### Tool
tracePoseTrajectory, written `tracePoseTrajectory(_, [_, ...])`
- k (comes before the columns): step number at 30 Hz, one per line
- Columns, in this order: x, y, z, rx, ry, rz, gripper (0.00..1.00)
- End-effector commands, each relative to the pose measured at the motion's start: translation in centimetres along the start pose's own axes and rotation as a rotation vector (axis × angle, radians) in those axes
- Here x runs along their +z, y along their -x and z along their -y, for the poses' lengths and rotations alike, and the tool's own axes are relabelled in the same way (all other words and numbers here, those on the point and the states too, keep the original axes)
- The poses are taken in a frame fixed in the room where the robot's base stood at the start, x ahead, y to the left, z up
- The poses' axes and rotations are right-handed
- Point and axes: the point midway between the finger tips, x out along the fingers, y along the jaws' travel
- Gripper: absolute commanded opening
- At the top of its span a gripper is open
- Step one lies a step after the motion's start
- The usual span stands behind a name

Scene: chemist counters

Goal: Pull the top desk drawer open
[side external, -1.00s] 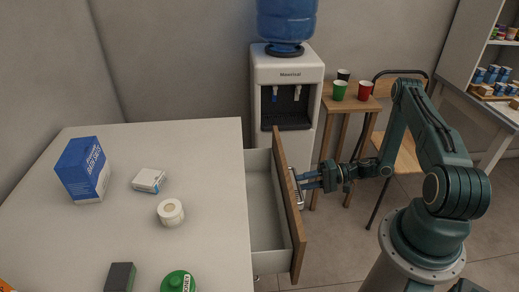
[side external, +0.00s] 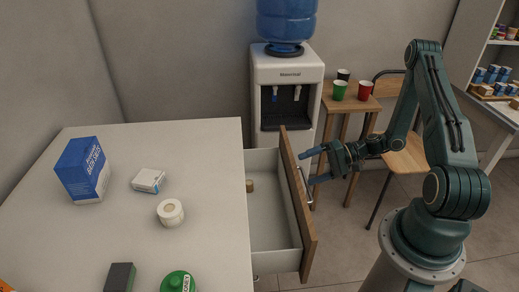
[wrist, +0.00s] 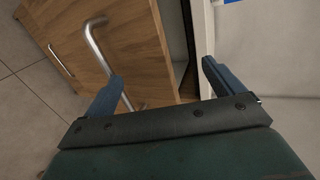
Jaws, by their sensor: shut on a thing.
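The top desk drawer (side external: 270,222) stands pulled well out of the white desk, its wooden front (side external: 307,238) facing right. A small brown cylinder (side external: 250,186) lies inside it. The metal bar handle (side external: 304,186) is on the drawer front; in the wrist view the handle (wrist: 92,38) runs down behind the left finger. My gripper (side external: 316,166) is at the handle, its two fingers spread wide apart. In the wrist view my gripper (wrist: 160,85) shows no object between its fingertips. Whether a finger touches the handle I cannot tell.
The white desktop (side external: 150,240) carries a blue box (side external: 82,170), a small white box (side external: 148,180), a tape roll (side external: 170,212) and a green-lidded item (side external: 178,281). A water cooler (side external: 287,75) stands behind the drawer. A wooden stool (side external: 345,130) with cups and a chair (side external: 400,155) stand behind my arm.

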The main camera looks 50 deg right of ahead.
Motion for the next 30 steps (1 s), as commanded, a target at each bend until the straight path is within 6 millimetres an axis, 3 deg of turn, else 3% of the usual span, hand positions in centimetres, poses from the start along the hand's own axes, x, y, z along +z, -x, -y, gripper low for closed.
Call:
tracePoseTrajectory(1, [-0.4,0.5,5.4,-0.171,0.047,-0.023,0.54])
tracePoseTrajectory(2, [-0.4,0.7,5.7,-0.170,0.047,-0.024,0.33])
tracePoseTrajectory(18, [-0.3,2.9,11.2,-0.166,0.048,-0.030,0.33])
tracePoseTrajectory(30, [-0.2,3.4,12.5,-0.165,0.045,-0.029,0.33])
